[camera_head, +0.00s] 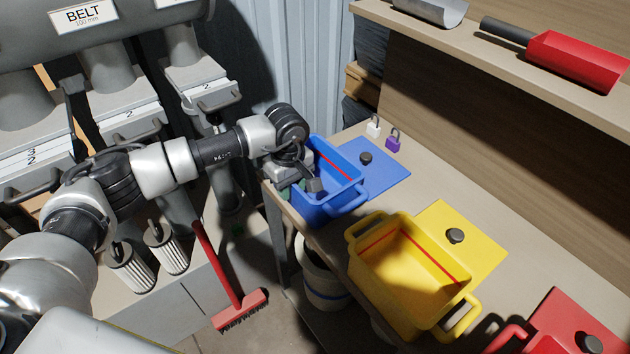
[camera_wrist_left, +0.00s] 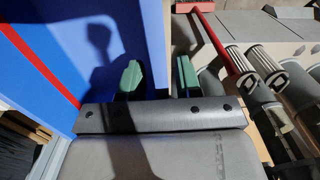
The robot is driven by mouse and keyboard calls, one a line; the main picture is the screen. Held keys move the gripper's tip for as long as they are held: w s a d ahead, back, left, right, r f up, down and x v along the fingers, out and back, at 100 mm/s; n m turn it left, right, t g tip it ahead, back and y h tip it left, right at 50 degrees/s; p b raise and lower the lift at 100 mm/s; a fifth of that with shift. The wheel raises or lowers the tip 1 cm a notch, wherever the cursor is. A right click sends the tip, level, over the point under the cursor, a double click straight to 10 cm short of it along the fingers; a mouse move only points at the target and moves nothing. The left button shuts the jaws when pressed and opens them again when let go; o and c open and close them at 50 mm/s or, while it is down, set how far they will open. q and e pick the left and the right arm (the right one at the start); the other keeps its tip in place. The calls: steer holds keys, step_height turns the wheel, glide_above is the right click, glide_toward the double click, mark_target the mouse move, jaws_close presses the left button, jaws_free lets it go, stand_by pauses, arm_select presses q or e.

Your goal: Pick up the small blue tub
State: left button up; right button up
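The small blue tub (camera_head: 335,195) stands on the bench, with a red line along its inside and a handle at its near right end. My left gripper (camera_head: 300,189) is at the tub's left wall, partly hidden by my wrist in the head view. In the left wrist view, the gripper's two green-padded fingers (camera_wrist_left: 158,77) are apart. The tub's rim (camera_wrist_left: 155,40) lies between them, one finger on the inner side and one outside. A narrow gap shows between the rim and the outer finger. My right gripper is not in view.
A blue mat (camera_head: 383,178) with a dark knob lies behind the tub. White and purple padlocks (camera_head: 393,140) stand near it. A yellow tub (camera_head: 378,282) stands to the right, close by. A red brush (camera_head: 239,309) and a white bucket (camera_head: 325,285) are below the bench edge.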

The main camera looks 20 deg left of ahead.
arm_select(q)
steer(key=shift+c, duration=0.5)
jaws_close()
steer(key=shift+r, duration=0.1)
